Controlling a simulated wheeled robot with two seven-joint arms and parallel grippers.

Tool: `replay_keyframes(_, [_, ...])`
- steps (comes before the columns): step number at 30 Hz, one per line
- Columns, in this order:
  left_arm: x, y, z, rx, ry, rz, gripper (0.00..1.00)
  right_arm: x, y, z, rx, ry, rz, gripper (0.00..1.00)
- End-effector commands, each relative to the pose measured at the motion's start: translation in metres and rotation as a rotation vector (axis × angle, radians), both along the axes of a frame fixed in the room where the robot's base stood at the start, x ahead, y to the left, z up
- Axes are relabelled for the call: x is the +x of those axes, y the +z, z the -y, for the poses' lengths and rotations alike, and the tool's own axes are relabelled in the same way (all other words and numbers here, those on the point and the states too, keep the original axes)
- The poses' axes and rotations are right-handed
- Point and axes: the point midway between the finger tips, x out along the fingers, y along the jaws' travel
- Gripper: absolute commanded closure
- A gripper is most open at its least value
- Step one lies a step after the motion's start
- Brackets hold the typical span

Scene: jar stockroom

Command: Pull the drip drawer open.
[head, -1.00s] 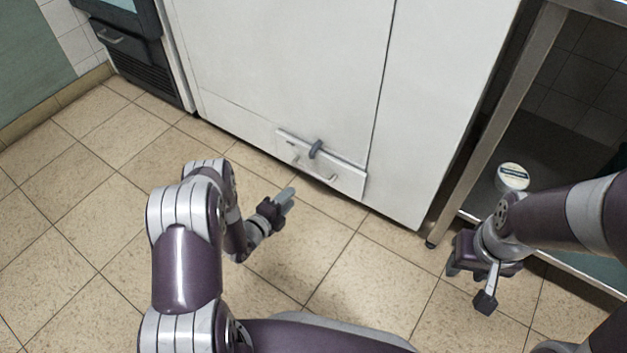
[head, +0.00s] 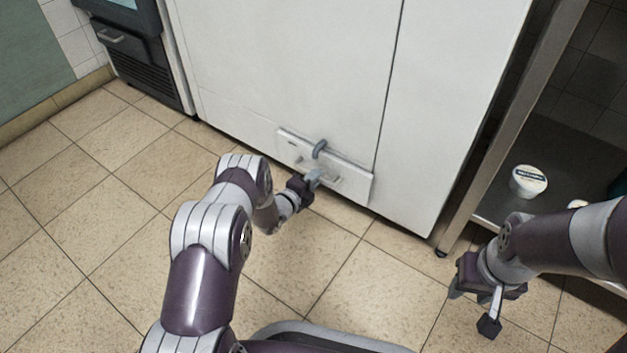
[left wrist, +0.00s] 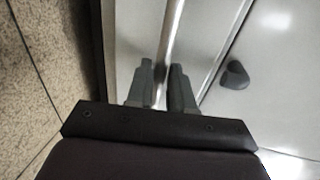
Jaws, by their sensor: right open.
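The drip drawer (head: 352,184) is a low white front at the foot of the white cabinet (head: 300,70). It looks shut. Its bar handle (head: 334,181) is partly hidden behind my left gripper (head: 314,178) in the head view. In the left wrist view, the shiny handle bar (left wrist: 171,40) runs between the two fingers of my left gripper (left wrist: 161,72), which stand apart with the bar between them. Whether they touch it is hard to tell. A grey turn latch (head: 319,148) sits at the drawer's top edge; it also shows in the left wrist view (left wrist: 235,76). My right gripper (head: 473,306) is open and empty.
A metal rack (head: 520,110) stands at the right, with a white-lidded tub (head: 528,181) on its lower shelf. A dark appliance (head: 140,60) is at the back left. The tiled floor (head: 330,270) before the drawer is clear.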

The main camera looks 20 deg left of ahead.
Motion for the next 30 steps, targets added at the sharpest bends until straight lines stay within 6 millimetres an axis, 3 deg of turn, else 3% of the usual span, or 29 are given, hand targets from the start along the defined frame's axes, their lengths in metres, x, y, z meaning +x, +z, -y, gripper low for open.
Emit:
replay_keyframes(2, [0.0,0.0,0.0,0.0,0.0,0.0,1.0,0.0,0.0,0.0,0.0,0.0,0.0,0.57])
replay_keyframes(8, [-0.001,0.0,0.0,0.0,0.0,0.0,1.0,0.0,0.001,0.0,0.0,0.0,0.0,0.57])
replay_keyframes(13, [-0.015,0.004,-0.005,-0.001,0.0,-0.003,1.0,0.0,0.014,0.0,0.0,0.0,0.0,0.57])
replay_keyframes(21, [-0.078,0.007,-0.028,-0.003,0.003,-0.007,1.0,0.0,0.053,0.0,0.0,0.0,0.0,0.57])
replay_keyframes(30, [-0.145,0.004,-0.053,-0.002,0.004,-0.003,1.0,0.0,0.08,0.0,0.0,0.0,0.0,0.57])
